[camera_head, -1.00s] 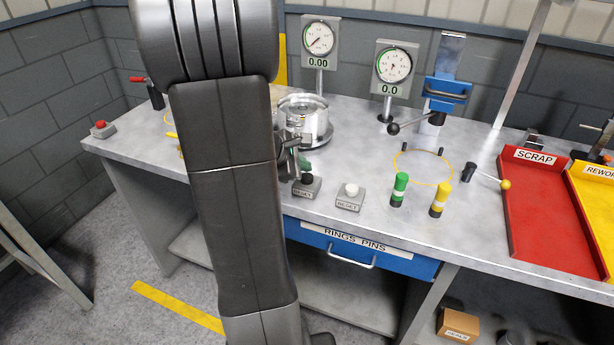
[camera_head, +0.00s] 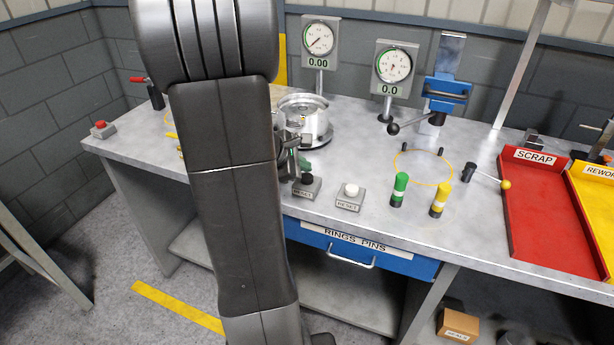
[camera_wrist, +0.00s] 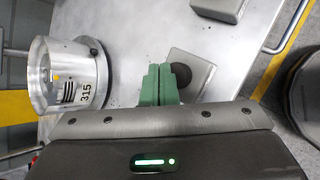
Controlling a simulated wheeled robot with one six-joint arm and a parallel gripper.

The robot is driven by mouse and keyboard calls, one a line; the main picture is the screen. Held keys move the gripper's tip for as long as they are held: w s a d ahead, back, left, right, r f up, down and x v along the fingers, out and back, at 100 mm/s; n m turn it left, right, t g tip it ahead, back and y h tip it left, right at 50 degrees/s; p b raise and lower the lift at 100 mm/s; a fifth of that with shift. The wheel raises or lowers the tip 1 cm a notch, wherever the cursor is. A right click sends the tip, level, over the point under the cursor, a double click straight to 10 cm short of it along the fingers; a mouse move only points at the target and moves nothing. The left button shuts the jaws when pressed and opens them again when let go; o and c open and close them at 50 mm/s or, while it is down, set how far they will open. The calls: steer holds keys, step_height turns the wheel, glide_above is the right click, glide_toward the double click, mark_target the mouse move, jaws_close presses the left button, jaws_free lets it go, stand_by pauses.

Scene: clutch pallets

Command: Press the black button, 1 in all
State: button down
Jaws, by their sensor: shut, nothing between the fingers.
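The black button (camera_head: 307,179) sits on a small grey box labelled RESET near the front edge of the bench. In the wrist view the round black button (camera_wrist: 181,75) is just right of the fingertips, partly covered by them. My gripper (camera_wrist: 160,84) has green fingers held together with nothing between them. In the head view the gripper (camera_head: 303,163) is mostly hidden behind my arm, with a bit of green showing just behind the button. I cannot tell whether the fingertips touch the button or its box.
A similar box with a white button (camera_head: 351,190) stands just right. A metal cylinder (camera_wrist: 68,76) marked 315 stands behind the gripper. Green (camera_head: 399,189) and yellow (camera_head: 440,199) cylinders stand farther right. A red SCRAP tray (camera_head: 545,235) is at the right.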

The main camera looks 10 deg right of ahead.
steer(key=shift+f, duration=0.15)
steer(key=shift+f+b, duration=0.3)
steer(key=shift+b, duration=0.3)
steer(key=shift+f+b, duration=0.55)
steer(key=shift+b, duration=0.05)
stand_by(0.7)
steer(key=shift+r, duration=0.15)
stand_by(0.3)
steer(key=shift+r+p, duration=0.7)
steer(key=shift+r, duration=0.1)
step_height(320, 180, up, 5)
steer(key=p, duration=0.4)
steer(key=shift+r, duration=0.15)
stand_by(0.6)
